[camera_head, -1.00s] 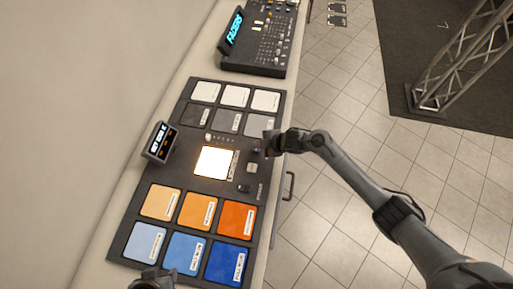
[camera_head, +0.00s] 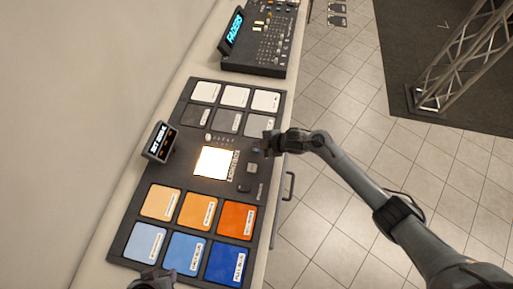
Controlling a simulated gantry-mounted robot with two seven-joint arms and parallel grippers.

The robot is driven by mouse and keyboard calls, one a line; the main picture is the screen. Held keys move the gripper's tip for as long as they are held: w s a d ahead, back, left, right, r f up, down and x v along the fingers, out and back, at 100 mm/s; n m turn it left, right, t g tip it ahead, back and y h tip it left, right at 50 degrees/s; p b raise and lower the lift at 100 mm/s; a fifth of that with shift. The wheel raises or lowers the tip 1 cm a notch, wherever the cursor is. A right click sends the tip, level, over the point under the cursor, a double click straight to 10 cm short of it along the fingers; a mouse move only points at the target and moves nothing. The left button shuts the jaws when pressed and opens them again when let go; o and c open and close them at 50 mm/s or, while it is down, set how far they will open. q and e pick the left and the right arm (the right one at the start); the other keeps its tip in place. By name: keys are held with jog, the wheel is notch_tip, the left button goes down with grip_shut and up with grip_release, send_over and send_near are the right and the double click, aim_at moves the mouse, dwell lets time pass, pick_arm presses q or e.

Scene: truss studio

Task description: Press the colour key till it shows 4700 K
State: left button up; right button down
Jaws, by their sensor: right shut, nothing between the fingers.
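A black panel (camera_head: 183,180) with colour swatches and a glowing square light (camera_head: 215,162) lies on the counter. A small tilted display (camera_head: 160,142) stands at its left edge; its lettering is too small to read surely. Right of the light are small keys: a dark one (camera_head: 256,151) by my gripper, a grey one (camera_head: 252,168) and a black one (camera_head: 244,188). I cannot tell which is the colour key. My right gripper (camera_head: 267,144) is shut and empty at the panel's right edge, over or beside the dark key; contact is unclear. My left gripper (camera_head: 153,281) shows only partly at the bottom edge.
A mixer (camera_head: 265,40) with a lit FADERS display (camera_head: 234,24) stands farther back on the counter (camera_head: 120,200). A handle (camera_head: 289,186) sticks out from the counter's right side. A metal truss (camera_head: 455,60) stands on a dark mat over the tiled floor.

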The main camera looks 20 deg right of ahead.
dwell(0.3)
jog(key=shift+f, duration=0.2)
jog(key=shift+f, duration=0.25)
jog(key=shift+f+b, duration=0.4)
jog(key=shift+b, duration=0.15)
dwell(0.7)
jog(key=shift+r, duration=0.15)
jog(key=shift+r+p, duration=0.7)
jog(key=shift+p, duration=0.15)
